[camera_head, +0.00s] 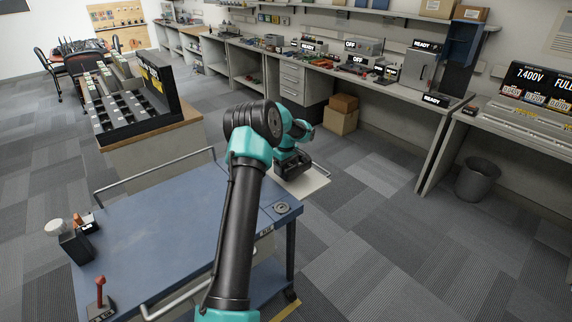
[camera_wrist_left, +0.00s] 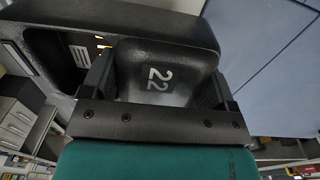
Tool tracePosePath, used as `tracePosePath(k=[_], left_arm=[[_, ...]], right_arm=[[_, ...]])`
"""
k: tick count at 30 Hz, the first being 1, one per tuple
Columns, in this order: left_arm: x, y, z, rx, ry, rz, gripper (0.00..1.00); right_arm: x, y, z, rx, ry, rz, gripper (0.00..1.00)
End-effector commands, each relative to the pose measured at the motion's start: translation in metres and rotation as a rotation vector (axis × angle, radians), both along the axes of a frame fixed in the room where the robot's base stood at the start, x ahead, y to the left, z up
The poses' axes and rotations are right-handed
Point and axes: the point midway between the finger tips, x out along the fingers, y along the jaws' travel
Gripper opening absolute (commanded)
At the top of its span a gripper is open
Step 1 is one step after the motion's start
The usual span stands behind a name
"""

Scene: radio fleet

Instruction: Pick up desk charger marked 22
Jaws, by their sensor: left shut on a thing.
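The desk charger, a black moulded piece marked 22 (camera_wrist_left: 150,94), fills the middle of the left wrist view with its white number turned sideways. My left gripper (camera_wrist_left: 165,80) is shut on it, one finger on each side. In the head view the left gripper (camera_head: 293,160) is partly hidden by my own arm. The dark charger (camera_head: 296,170) shows there just beyond the far right edge of the blue cart top, over a pale flat panel. The right gripper is in neither view.
The blue cart top (camera_head: 165,225) is mostly clear. A small black box (camera_head: 76,246) and a red-handled item (camera_head: 100,290) stand at its left. A bin rack (camera_head: 125,110) stands behind. A grey bench (camera_head: 340,80) runs along the wall, with a waste bin (camera_head: 477,180) at right.

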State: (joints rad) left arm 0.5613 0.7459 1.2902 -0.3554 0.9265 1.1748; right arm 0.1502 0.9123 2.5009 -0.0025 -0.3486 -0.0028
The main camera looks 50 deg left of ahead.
Motion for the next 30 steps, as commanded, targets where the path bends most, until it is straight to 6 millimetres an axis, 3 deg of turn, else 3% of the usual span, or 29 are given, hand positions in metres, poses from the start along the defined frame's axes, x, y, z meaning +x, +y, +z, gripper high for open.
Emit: tracePosePath(k=[18, 30], left_arm=[[-0.069, -0.08, 0.011, 0.0, -0.001, -0.002, 0.48], [-0.081, -0.094, 0.012, 0.001, -0.001, 0.0, 0.48]], right_arm=[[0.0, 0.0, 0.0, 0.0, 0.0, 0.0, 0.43], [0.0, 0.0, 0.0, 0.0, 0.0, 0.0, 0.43]])
